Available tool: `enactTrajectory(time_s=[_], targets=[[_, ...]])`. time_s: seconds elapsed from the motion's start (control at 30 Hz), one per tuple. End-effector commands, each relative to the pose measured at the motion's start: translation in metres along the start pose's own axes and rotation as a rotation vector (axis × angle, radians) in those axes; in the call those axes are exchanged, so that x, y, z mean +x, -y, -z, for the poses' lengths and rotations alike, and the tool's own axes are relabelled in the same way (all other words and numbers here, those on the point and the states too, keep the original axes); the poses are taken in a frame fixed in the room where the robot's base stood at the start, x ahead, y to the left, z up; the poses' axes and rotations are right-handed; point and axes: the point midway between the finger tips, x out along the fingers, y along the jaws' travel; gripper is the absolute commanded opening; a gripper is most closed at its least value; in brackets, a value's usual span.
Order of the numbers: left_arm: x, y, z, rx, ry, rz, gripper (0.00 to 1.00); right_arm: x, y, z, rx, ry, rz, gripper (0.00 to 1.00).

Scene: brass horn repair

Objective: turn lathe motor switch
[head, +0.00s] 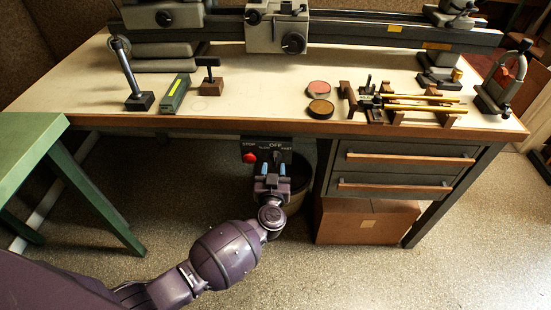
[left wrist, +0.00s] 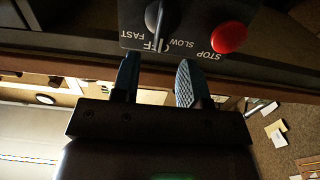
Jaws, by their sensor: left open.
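The lathe motor switch panel (head: 262,145) is a dark plate under the front edge of the bench. It carries the labels STOP, SLOW, OFF and FAST and a red stop button (head: 249,157), also seen in the left wrist view (left wrist: 229,37). In the left wrist view the panel appears upside down, and its dark switch knob (left wrist: 155,15) lies along the OFF label. My left gripper (head: 274,170) is open and empty just below and in front of the knob. Its blue fingertips (left wrist: 157,78) point at the panel, with a gap visible between them and the knob.
The bench (head: 240,115) carries a lathe, a yellow-marked green block (head: 174,94), two round tins and a rack of brass rods. Drawers (head: 397,176) and a cardboard box (head: 366,221) are right of the panel. A dark bin (head: 301,185) stands behind my gripper. A green table (head: 25,145) is at left.

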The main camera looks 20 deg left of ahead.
Motion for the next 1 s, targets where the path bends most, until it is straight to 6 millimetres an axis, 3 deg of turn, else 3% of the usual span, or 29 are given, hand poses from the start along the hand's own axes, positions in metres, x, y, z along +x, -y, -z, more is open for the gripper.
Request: enactTrajectory(time_s=[0.3,0.73,0.77,1.0], targets=[[0.040,0.000,-0.003,0.001,0.001,-0.001,0.40,0.007,-0.004,-0.002,-0.018,-0.002,0.002,0.43],[0.049,0.000,0.000,-0.001,0.000,-0.001,0.40,0.007,-0.002,-0.002,-0.011,-0.002,0.002,0.43],[0.049,0.000,0.000,-0.001,0.000,-0.001,0.39,0.007,-0.002,-0.003,-0.011,-0.001,0.001,0.43],[0.048,0.000,0.000,-0.001,0.000,-0.001,0.02,0.006,-0.002,-0.005,-0.008,0.005,0.000,0.43]])
